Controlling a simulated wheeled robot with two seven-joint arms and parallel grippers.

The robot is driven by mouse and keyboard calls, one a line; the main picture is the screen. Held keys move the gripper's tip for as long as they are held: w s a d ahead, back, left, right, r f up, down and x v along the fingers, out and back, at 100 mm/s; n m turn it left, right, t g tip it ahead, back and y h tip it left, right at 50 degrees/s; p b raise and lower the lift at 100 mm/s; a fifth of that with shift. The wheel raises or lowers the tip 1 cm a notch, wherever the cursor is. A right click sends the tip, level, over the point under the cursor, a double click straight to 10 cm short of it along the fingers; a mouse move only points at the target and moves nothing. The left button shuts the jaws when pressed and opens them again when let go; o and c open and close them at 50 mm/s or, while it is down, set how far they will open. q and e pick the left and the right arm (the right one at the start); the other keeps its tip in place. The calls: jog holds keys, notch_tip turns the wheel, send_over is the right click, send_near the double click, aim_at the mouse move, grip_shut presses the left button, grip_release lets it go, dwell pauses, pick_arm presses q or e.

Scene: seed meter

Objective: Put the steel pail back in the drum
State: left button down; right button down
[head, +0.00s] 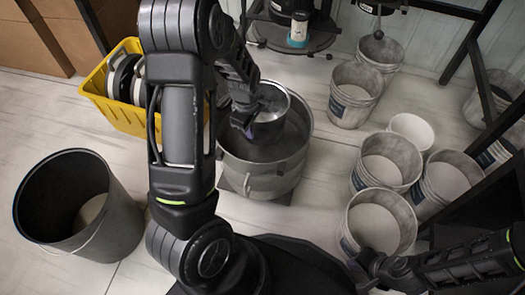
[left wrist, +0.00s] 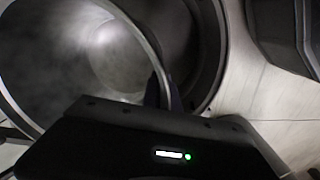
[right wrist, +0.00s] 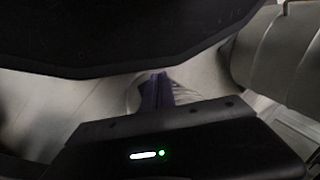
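The steel pail (head: 276,94) is a shiny open vessel at the mouth of the grey metal drum (head: 262,182), in the middle of the head view. Its upper part shows within the drum's opening; its base is hidden, so I cannot tell whether it rests on anything. My left gripper (head: 246,130) is at the pail's near rim, with its fingers closed on the rim. The left wrist view shows the pail's inside (left wrist: 95,55) and its rim running to the fingers (left wrist: 165,95). My right gripper (head: 372,268) is shut and empty beside a bucket; its fingers meet in the right wrist view (right wrist: 157,92).
A yellow crate (head: 122,116) with round parts stands left of the drum. A large dark bin (head: 118,225) stands at the left front. Several pale buckets (head: 352,98) stand on the right, near a dark rack frame (head: 480,125). Floor shows between bin and drum.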

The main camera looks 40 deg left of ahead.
aim_at(251, 141)
pick_arm(q)
jog(key=shift+f, duration=0.4)
pick_arm(e)
jog(key=shift+f, duration=0.35)
